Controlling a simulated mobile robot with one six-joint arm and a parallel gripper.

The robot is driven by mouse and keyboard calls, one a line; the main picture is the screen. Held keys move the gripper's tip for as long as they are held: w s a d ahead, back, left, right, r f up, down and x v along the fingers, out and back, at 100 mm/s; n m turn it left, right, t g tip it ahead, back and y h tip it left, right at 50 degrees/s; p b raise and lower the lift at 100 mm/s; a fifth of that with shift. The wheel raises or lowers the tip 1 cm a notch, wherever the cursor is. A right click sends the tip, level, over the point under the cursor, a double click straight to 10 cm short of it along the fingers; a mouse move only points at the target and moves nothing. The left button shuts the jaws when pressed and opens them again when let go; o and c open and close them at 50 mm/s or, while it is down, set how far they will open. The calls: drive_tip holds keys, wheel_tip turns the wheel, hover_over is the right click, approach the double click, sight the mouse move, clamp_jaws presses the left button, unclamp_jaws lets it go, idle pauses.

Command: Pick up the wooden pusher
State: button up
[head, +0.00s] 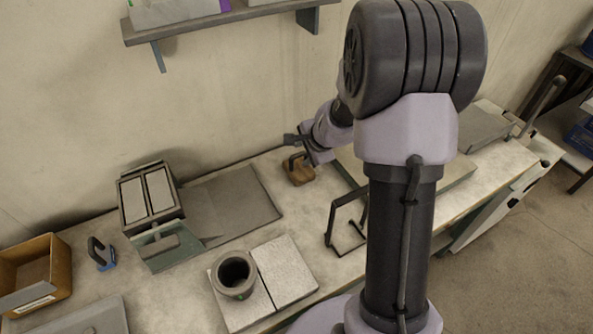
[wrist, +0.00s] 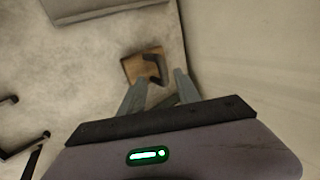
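The wooden pusher (head: 299,175) is a brown wooden block with a dark handle, standing on the bench near the back wall. It also shows in the wrist view (wrist: 131,70), just ahead of the fingers, with its dark handle on the block's right side. My gripper (head: 293,149) is at the pusher's handle, above the block. In the wrist view my gripper (wrist: 159,79) is open, its two grey fingers spread. The handle's lower end lies in the gap between the fingertips. I cannot tell whether either finger touches it.
A black wire stand (head: 346,222) stands in front of the pusher. A grey sheet (head: 232,205) lies to its left, and a dark pot (head: 235,274) sits on pale slabs at the front. A wall shelf (head: 200,27) hangs above. Some bare bench surrounds the pusher.

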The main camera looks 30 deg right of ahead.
sight(299, 154)
drive_tip(key=b+x, duration=0.1)
drive_tip(key=x, duration=0.5)
drive_tip(key=shift+w+d, duration=0.1)
drive_tip(key=shift+w, duration=0.1)
drive_tip(key=shift+r, duration=0.15)
clamp_jaws()
